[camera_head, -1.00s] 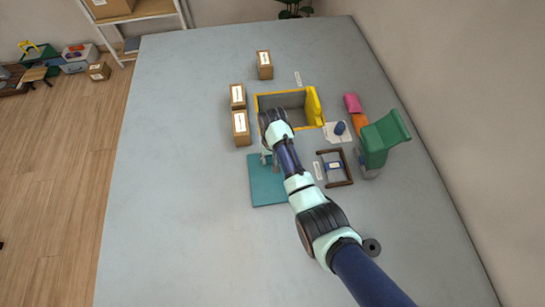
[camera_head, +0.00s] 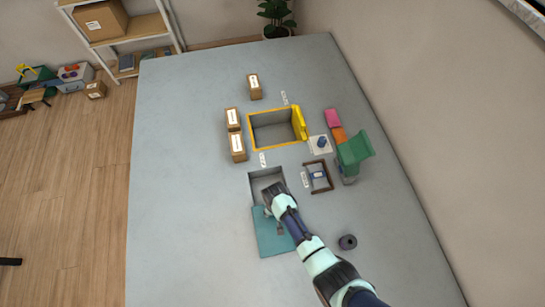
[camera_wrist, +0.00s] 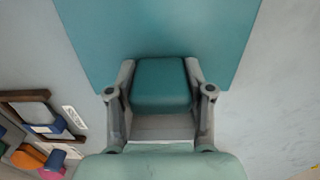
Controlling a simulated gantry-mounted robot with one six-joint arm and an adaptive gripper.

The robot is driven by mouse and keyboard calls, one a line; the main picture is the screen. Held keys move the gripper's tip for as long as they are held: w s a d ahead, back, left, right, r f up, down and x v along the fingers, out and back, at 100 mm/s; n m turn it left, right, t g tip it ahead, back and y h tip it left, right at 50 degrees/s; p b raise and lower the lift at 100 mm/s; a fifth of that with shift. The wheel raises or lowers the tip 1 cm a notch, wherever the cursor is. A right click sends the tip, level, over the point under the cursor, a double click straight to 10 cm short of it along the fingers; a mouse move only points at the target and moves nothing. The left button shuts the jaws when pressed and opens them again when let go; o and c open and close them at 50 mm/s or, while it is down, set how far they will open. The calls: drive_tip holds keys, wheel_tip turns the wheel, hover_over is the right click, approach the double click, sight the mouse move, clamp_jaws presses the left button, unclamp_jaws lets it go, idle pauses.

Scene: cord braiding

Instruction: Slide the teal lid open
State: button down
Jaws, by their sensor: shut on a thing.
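The teal lid (camera_head: 266,242) lies at the front middle of the table in the head view. Behind it, a grey-walled compartment (camera_head: 262,181) shows partly uncovered. In the wrist view the flat lid (camera_wrist: 160,30) fills the top middle. A raised teal handle block (camera_wrist: 160,82) sits between the fingers of my gripper (camera_wrist: 159,92), which is shut on it. In the head view my gripper (camera_head: 278,227) is over the lid, partly hidden by my arm.
A yellow-rimmed open box (camera_head: 273,129) lies behind the compartment, with several brown boxes (camera_head: 237,147) to its left. A brown frame (camera_head: 318,176), a green object (camera_head: 354,152) and a dark ring (camera_head: 348,242) are to the right. The table's left side is clear.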

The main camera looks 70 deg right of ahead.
drive_tip(key=shift+s+a, duration=0.15)
drive_tip(key=shift+a, duration=0.15)
drive_tip(key=shift+c, duration=2.2)
unclamp_jaws()
wheel_tip(320, 180, up, 12)
